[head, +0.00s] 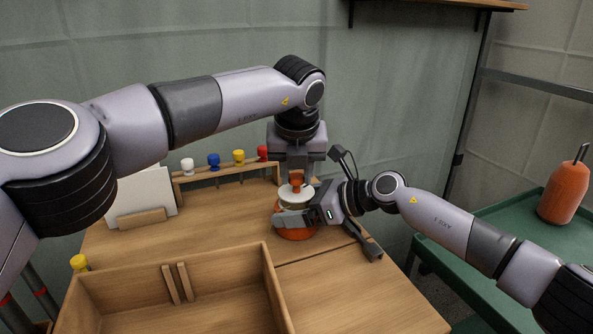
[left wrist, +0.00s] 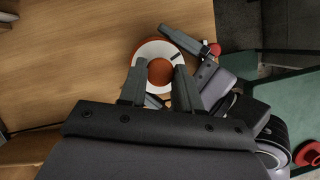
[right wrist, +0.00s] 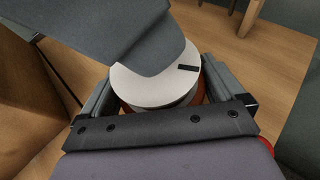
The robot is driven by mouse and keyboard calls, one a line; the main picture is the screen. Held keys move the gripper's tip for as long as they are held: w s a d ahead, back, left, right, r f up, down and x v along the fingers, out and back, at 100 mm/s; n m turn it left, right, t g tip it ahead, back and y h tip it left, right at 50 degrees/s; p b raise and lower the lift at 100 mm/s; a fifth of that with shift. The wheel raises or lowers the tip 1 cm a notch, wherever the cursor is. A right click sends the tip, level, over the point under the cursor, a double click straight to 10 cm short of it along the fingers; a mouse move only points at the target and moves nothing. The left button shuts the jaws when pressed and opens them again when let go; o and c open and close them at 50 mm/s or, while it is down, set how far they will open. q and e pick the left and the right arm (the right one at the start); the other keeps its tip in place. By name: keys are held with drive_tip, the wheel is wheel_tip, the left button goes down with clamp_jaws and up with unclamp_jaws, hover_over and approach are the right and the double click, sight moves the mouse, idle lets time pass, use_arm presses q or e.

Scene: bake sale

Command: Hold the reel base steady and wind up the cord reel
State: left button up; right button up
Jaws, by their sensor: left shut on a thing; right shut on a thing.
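The cord reel stands on the wooden table. It has a white disc (head: 297,198), an orange knob (head: 297,183) at its top centre and an orange base (head: 297,234). My left gripper (head: 297,179) points straight down and is shut on the knob; the left wrist view shows its fingers on either side of the orange centre (left wrist: 160,72). My right gripper (head: 290,217) comes in low from the right and is shut on the reel base. In the right wrist view its fingers flank the reel under the white disc (right wrist: 150,88), and my left gripper hides part of the disc.
An open wooden tray (head: 265,275) stands at the front left. A rack behind the reel bears a white knob (head: 187,165), a blue, a yellow and a red one. A white panel (head: 140,195) stands at the left. An orange bottle (head: 564,192) stands on a green cart (head: 500,215) at the right.

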use_arm(q)
drive_tip(key=m+h, duration=0.1)
drive_tip(key=m, duration=0.2)
drive_tip(key=m+h, duration=0.1)
drive_tip(key=m, duration=0.2)
drive_tip(key=shift+a+m+g, duration=0.15)
drive_tip(key=shift+m+g, duration=0.25)
drive_tip(key=m, duration=0.2)
drive_tip(key=m+g+h, duration=0.1)
drive_tip(key=m, duration=0.1)
drive_tip(key=m+h, duration=0.1)
drive_tip(key=m, duration=0.1)
drive_tip(key=shift+w+a+r+g, duration=0.15)
drive_tip(key=shift+w+g, duration=0.1)
drive_tip(key=shift+g, duration=0.15)
drive_tip(key=shift+m, duration=0.5)
drive_tip(key=o, duration=1.1)
drive_tip(key=shift+c, duration=0.2)
drive_tip(key=v, duration=1.2)
drive_tip(key=shift+a, duration=0.1)
drive_tip(key=shift+c, duration=0.2)
